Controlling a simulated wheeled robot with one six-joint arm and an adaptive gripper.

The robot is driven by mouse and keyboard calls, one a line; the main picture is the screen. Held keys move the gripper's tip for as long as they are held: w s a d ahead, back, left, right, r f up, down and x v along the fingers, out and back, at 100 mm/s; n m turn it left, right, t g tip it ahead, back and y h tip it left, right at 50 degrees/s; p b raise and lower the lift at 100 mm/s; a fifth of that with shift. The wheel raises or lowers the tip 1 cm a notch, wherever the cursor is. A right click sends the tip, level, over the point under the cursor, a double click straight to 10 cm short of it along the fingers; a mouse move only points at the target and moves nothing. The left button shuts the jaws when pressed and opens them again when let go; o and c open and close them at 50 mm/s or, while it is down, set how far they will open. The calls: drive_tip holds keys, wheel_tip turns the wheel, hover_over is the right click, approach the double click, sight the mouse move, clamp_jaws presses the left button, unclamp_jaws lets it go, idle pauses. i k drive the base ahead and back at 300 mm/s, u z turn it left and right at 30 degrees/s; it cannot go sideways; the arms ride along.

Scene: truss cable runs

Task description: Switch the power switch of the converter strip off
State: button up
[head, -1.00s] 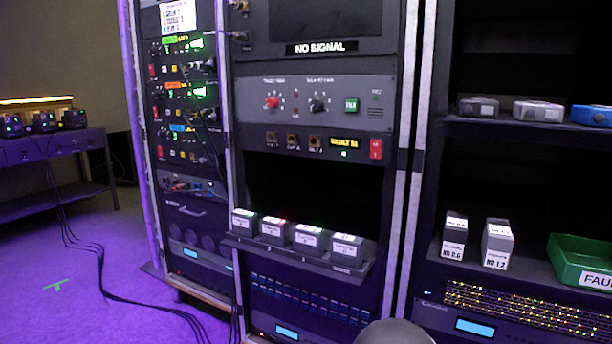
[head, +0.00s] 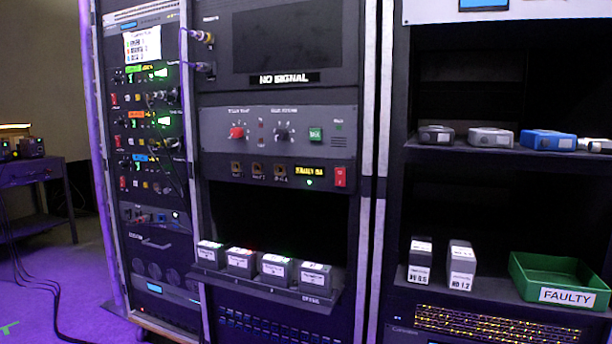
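A thin strip (head: 220,168) in the middle rack, under the grey knob panel, looks like the converter strip, but I cannot read its name. The green light is lit. The rocker's position is too small to tell. My gripper is not in view.
A shelf with several small grey boxes (head: 275,269) juts out below the strip. The grey knob panel (head: 262,130) above has a red knob and green button. The left rack has smaller red switches (head: 118,142). A green FAULTY tray (head: 567,296) stands at right.

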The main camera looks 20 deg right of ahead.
sight(340, 173)
drive_tip(key=u, duration=0.85)
drive_tip(key=k, duration=0.7)
drive_tip(key=z, duration=1.1)
drive_tip(key=i, duration=0.5)
drive_tip(key=z, duration=0.05)
